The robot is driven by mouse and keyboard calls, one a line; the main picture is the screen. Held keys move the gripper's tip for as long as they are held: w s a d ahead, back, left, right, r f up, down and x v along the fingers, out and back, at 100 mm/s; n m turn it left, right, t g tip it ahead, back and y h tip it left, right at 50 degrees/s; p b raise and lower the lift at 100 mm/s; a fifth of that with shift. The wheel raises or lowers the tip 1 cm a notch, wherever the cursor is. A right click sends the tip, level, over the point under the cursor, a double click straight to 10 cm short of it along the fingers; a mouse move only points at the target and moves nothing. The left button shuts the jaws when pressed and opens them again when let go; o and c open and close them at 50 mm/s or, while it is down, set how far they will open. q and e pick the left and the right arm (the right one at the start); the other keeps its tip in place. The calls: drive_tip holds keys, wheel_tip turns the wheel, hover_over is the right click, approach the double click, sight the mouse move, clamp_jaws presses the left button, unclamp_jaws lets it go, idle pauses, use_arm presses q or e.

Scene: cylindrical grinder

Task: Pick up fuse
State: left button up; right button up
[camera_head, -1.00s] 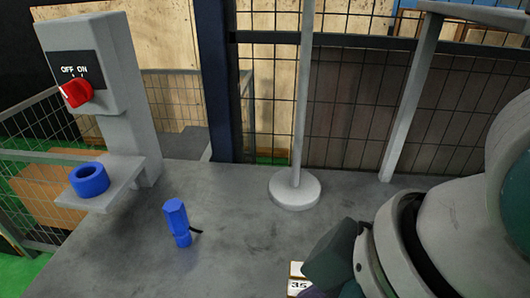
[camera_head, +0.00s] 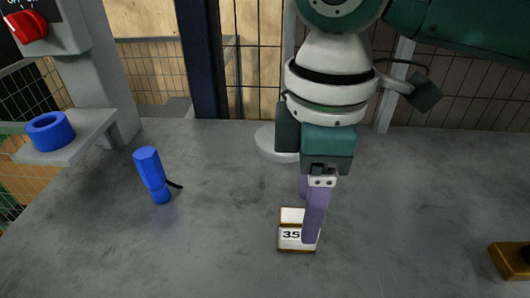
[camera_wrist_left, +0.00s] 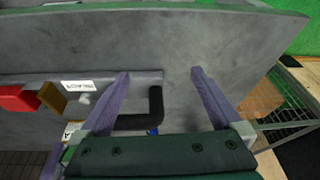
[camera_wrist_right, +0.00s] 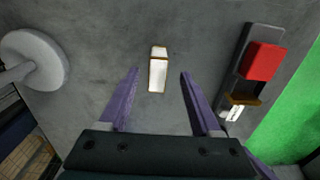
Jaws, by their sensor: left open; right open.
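The fuse (camera_head: 291,238) looks like a small white block with brown ends and the number 35, lying on the grey table in the head view. In the right wrist view the fuse (camera_wrist_right: 157,72) lies ahead of and between the open fingers, apart from them. My right gripper (camera_head: 309,215) points down over the fuse and partly covers it; its purple fingers are open and empty, also in the right wrist view (camera_wrist_right: 160,75). My left gripper (camera_wrist_left: 160,73) shows only in its wrist view, open, with nothing between its fingertips.
A blue ring (camera_head: 50,131) sits on a shelf below a red switch (camera_head: 27,27). A round white post base (camera_head: 272,141) is behind. A red block (camera_wrist_right: 262,60) sits on a dark holder at right.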

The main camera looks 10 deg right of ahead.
sight(301, 215)
drive_tip(key=f, duration=0.3)
drive_tip(key=f+b, duration=0.1)
drive_tip(key=f, duration=0.1)
drive_tip(key=shift+w+a+f, duration=0.2)
drive_tip(key=shift+a+f, duration=0.05)
drive_tip(key=shift+f, duration=0.05)
clamp_jaws()
idle(0.4)
